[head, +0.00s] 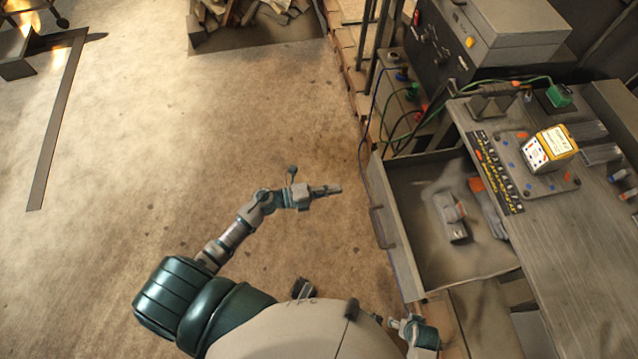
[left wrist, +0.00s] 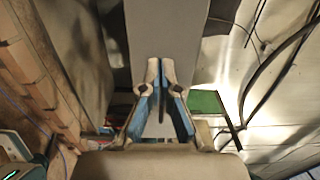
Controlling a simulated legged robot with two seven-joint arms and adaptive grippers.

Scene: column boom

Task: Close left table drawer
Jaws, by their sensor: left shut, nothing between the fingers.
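The left table drawer (head: 403,249) is pulled out from the workbench, its front panel facing left, with a dark handle (head: 378,227) on it. Inside lie a grey tool-like object (head: 452,222) and an orange piece (head: 476,184). My left gripper (head: 338,188) is shut and empty, in the air left of the drawer front, apart from it in the picture. In the left wrist view, its fingers (left wrist: 160,72) are close together before a plain grey panel (left wrist: 167,30). Part of my right arm shows at the bottom; its fingers cannot be made out.
The workbench top (head: 570,240) carries a yellow-and-white box (head: 550,149) and a green item (head: 558,95). A dark machine (head: 440,45) with cables stands behind the drawer. A wood pile (head: 245,15) lies at the back. The floor to the left is mostly clear.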

